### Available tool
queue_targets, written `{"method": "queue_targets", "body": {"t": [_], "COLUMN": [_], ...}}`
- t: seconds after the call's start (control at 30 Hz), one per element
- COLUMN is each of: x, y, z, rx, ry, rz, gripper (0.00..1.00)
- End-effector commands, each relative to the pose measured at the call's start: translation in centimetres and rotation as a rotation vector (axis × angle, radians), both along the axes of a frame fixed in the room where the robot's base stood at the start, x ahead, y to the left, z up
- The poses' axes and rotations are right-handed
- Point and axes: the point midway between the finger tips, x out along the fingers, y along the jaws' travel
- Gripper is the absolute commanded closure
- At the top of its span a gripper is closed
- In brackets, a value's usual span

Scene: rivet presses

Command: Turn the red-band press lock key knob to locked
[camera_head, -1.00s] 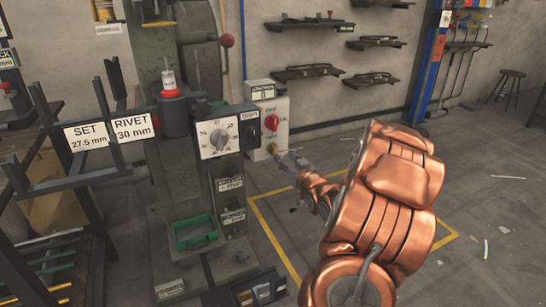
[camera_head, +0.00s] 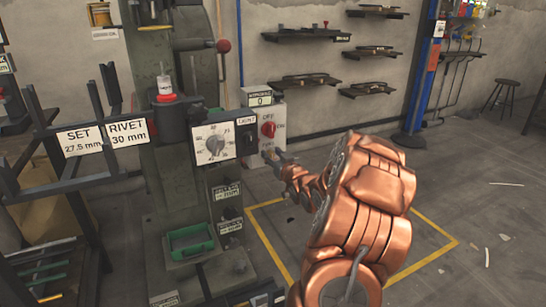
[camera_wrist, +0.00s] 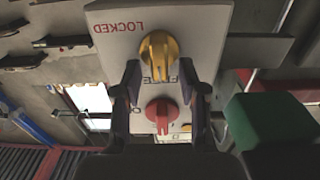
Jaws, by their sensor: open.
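The yellow lock key knob (camera_wrist: 158,60) is on a pale panel in the wrist view. Its grip points down the picture toward the partly covered word FREE; LOCKED is printed to its left. My gripper (camera_wrist: 160,68) is open, with one dark finger on each side of the yellow knob; I cannot tell whether they touch it. In the head view, my gripper (camera_head: 271,154) is at the lower part of the grey control box (camera_head: 281,112) and covers the yellow knob. The press (camera_head: 170,200) carries a red ring (camera_head: 166,98) near its top.
A red knob (camera_wrist: 163,113) sits close to the yellow one; it also shows in the head view (camera_head: 268,129). A large dial (camera_head: 214,143) is left of the box. A green block (camera_wrist: 270,122) is right of my fingers. Floor to the right is mostly clear.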

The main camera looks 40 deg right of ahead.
Motion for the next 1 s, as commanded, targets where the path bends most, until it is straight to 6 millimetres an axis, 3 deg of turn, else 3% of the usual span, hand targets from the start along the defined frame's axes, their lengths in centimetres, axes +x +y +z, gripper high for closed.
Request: {"method": "queue_targets", "body": {"t": [0.2,0.6,1.0], "x": [-0.03,-0.04,-0.05], "y": [-0.02,-0.03,-0.07], "z": [0.00,-0.02,0.12], "rx": [0.000,0.000,0.020], "ry": [0.001,0.001,-0.005], "rz": [0.000,-0.001,-0.001], "gripper": [0.60,1.00,1.00]}}
